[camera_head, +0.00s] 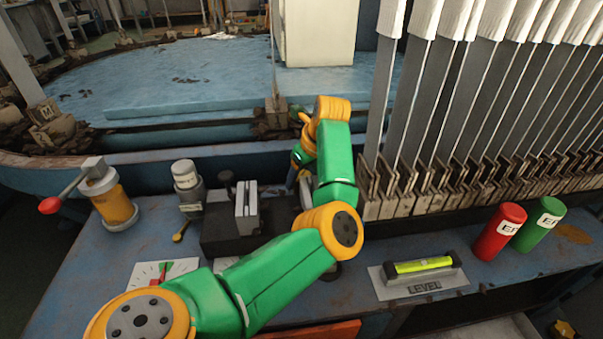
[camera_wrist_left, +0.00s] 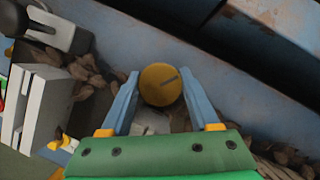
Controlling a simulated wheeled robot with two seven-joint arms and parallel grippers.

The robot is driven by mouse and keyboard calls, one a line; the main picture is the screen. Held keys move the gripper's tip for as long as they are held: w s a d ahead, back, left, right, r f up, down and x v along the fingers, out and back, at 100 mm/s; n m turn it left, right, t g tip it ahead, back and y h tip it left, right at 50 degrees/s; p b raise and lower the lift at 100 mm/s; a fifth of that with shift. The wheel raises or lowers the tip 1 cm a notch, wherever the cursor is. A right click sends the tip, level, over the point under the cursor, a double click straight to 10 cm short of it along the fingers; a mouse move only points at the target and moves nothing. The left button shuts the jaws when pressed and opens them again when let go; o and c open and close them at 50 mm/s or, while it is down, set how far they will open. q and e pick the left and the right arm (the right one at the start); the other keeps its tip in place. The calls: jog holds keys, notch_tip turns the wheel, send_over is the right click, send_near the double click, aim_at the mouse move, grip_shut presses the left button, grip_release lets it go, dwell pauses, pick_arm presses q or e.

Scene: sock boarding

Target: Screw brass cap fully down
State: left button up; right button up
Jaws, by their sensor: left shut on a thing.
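The round brass cap (camera_wrist_left: 160,84), with a dark line across part of its top, sits between the two blue fingers of my left gripper (camera_wrist_left: 161,82) in the left wrist view. The fingers are shut on its sides. What lies under the cap is mostly hidden by it. In the head view my left gripper (camera_head: 295,172) points down behind the dark block, partly covered by my own green arm. I cannot make out the cap there. My right gripper is not in view.
A dark block with grey plates (camera_head: 246,207) stands left of the gripper. An oil pot with a red-knobbed lever (camera_head: 112,202) is farther left. A level (camera_head: 420,267), a red can (camera_head: 498,232) and a green can (camera_head: 537,227) are right. Tall boards (camera_head: 432,100) crowd the back right.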

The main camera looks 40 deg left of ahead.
pick_arm(q)
jog(key=m, duration=0.2)
jog(key=m+t+h, duration=0.1)
jog(key=m, duration=0.2)
jog(key=shift+t, duration=0.3)
jog(key=shift+m+t, duration=0.4)
jog(key=shift+m, duration=0.6)
jog(key=shift+m+h, duration=0.4)
jog(key=shift+m, duration=0.3)
jog(key=shift+m+t, duration=0.3)
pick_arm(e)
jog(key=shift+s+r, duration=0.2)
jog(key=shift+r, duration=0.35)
pick_arm(q)
jog(key=o, duration=1.4)
jog(key=shift+c, duration=0.2)
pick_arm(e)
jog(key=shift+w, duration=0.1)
pick_arm(q)
jog(key=shift+r, duration=0.1)
